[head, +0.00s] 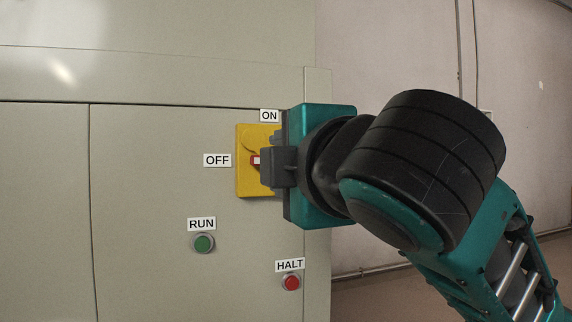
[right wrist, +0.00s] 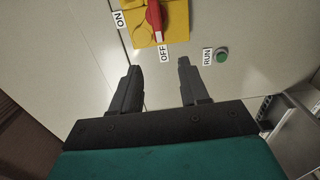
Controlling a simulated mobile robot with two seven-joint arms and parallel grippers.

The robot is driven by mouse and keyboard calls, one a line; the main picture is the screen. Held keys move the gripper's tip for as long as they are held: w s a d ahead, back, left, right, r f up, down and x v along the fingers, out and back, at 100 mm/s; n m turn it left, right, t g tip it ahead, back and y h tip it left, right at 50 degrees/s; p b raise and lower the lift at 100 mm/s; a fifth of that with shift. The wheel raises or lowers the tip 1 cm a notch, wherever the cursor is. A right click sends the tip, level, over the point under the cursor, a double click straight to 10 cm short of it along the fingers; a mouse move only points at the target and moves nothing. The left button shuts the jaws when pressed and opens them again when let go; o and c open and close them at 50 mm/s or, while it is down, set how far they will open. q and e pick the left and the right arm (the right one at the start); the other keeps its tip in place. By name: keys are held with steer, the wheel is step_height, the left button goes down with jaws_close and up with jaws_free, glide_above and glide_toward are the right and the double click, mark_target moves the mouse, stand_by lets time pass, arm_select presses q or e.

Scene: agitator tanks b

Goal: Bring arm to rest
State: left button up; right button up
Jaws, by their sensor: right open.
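A yellow switch plate (head: 245,180) is on the pale cabinet front, with a red handle (head: 254,161) whose white tip points left to the OFF label (head: 217,160). The right wrist view also shows the red handle (right wrist: 154,20), its white tip beside OFF. My right gripper (head: 266,158) is in front of the plate and covers its right part in the head view. In the right wrist view its two fingers (right wrist: 158,66) are apart with nothing between them, and the handle lies beyond their tips. My left gripper is not in view.
A green RUN button (head: 204,244) and a red HALT button (head: 291,283) are below the switch. The ON label (head: 269,116) is above it. The cabinet's right edge is behind my right wrist. A pale wall (head: 390,50) lies beyond.

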stand_by(0.3)
steer(key=d+f+m+g+h, duration=0.1)
steer(key=d+f+m+g, duration=0.2)
steer(key=f, duration=0.8)
steer(key=d+f+m+g+h, duration=0.1)
steer(key=d+f+m+g, duration=0.3)
steer(key=f, duration=0.7)
steer(key=d+f+m, duration=0.2)
steer(key=f+m, duration=0.3)
steer(key=f, duration=0.7)
steer(key=s+d+f+m+g+h, duration=0.2)
steer(key=s+d+f+m+g, duration=0.3)
steer(key=s+f, duration=0.55)
steer(key=s+d+f+m+g+h, duration=0.1)
steer(key=s+d+f+m+g, duration=0.15)
steer(key=s+d+f, duration=0.6)
steer(key=w+a+f+t+y, duration=0.1)
steer(key=w+a+f+t, duration=0.4)
steer(key=f+t, duration=0.3)
step_height(320, 180, down, 2)
steer(key=shift+w+a+f, duration=0.15)
steer(key=shift+w+a, duration=0.15)
steer(key=shift+w, duration=0.35)
steer(key=shift+y, duration=0.3)
